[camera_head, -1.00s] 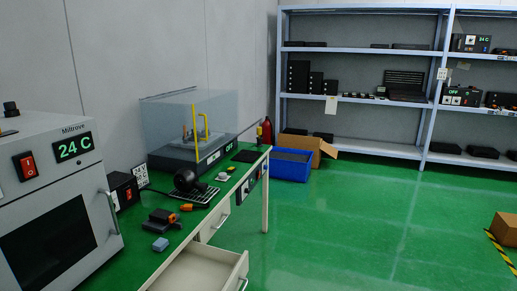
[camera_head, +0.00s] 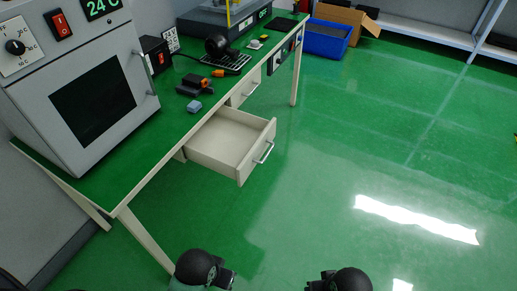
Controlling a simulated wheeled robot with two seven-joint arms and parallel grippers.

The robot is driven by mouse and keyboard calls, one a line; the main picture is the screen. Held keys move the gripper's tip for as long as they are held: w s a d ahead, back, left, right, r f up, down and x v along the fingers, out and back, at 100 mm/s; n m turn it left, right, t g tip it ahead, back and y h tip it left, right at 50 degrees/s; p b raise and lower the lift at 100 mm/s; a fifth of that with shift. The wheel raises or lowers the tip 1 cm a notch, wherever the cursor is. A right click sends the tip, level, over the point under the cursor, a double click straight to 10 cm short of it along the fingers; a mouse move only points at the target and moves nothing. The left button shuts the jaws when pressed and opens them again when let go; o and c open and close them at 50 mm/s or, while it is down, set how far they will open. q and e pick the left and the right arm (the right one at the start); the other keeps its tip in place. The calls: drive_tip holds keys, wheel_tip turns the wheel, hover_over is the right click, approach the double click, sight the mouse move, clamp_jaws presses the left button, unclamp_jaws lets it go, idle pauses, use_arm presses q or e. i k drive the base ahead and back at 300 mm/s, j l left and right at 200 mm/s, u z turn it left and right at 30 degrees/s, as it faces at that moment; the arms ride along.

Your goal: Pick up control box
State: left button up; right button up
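A small black box with a red switch (camera_head: 155,54) stands on the green table top, just right of the large grey oven. It is the only thing here that looks like a control box, but I cannot tell for sure that it is the one named. Black rounded parts of my two arms show at the bottom edge, low and far from the table top. No gripper fingers can be made out.
The grey oven (camera_head: 140,95) fills the table's left end. An open, empty drawer (camera_head: 230,140) juts out from the table (camera_head: 110,190). Dark tools (camera_head: 195,86) and a grey-blue block (camera_head: 194,107) lie nearby. A blue bin (camera_head: 326,40) stands behind. The green floor at right is clear.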

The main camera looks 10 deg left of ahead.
sight(198, 82)
drive_tip(key=i+l, duration=0.6)
drive_tip(key=i, duration=0.15)
drive_tip(key=i+l, duration=0.6)
drive_tip(key=i+l+u, duration=1)
drive_tip(key=l, duration=0.15)
drive_tip(key=k+u, duration=0.1)
drive_tip(key=u, duration=0.2)
